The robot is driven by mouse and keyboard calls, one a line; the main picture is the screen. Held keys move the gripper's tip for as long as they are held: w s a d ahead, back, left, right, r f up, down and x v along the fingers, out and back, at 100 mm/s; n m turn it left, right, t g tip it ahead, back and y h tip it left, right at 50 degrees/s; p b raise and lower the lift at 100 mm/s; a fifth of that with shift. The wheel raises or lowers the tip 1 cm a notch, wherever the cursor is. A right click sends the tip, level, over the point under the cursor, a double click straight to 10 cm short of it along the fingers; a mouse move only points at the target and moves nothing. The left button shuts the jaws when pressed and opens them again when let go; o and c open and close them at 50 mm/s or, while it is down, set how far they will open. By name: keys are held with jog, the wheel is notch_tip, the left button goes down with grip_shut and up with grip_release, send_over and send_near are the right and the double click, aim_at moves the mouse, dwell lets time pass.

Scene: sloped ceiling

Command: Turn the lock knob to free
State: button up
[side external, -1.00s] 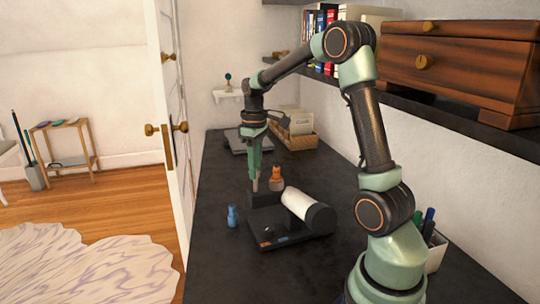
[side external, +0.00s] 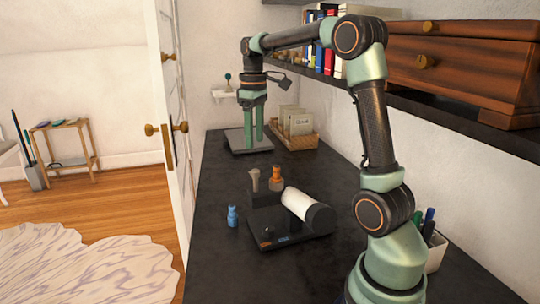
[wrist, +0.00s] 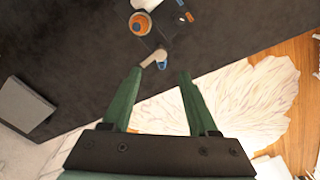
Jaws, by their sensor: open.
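A black device (side external: 318,248) with a white roller (side external: 298,204) lies on the dark counter. A small dark knob (side external: 268,232) is on its front part, near an orange mark (side external: 265,244) and a blue mark (side external: 283,240) on the edge. Which way the knob points is too small to tell. A beige peg (side external: 254,180) stands up from the device's back left block; it also shows in the wrist view (wrist: 155,58). My gripper (side external: 254,141) is open and empty, raised above and beyond the device. The wrist view shows its fingers (wrist: 160,75) spread apart with nothing between.
A blue piece (side external: 232,216) stands left of the device and an orange piece (side external: 276,179) behind it. A flat grey board (side external: 237,149) and a basket of cards (side external: 296,137) are at the back. A shelf (side external: 445,98) overhangs the right side. The counter's left front is clear.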

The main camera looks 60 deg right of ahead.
notch_tip(320, 180, up, 3)
jog(key=shift+f, duration=0.1)
dwell(0.3)
jog(key=s+a+f+t, duration=0.1)
jog(key=s+a+t, duration=0.1)
jog(key=a, duration=0.4)
jog(key=s+a+f+t, duration=0.1)
jog(key=s+a+f, duration=0.1)
jog(key=s+a, duration=0.2)
jog(key=s+a+f+m+t, duration=0.1)
jog(key=s+a+f+t, duration=0.1)
jog(key=a, duration=0.7)
jog(key=shift+s+a+t, duration=0.3)
jog(key=shift+s, duration=0.4)
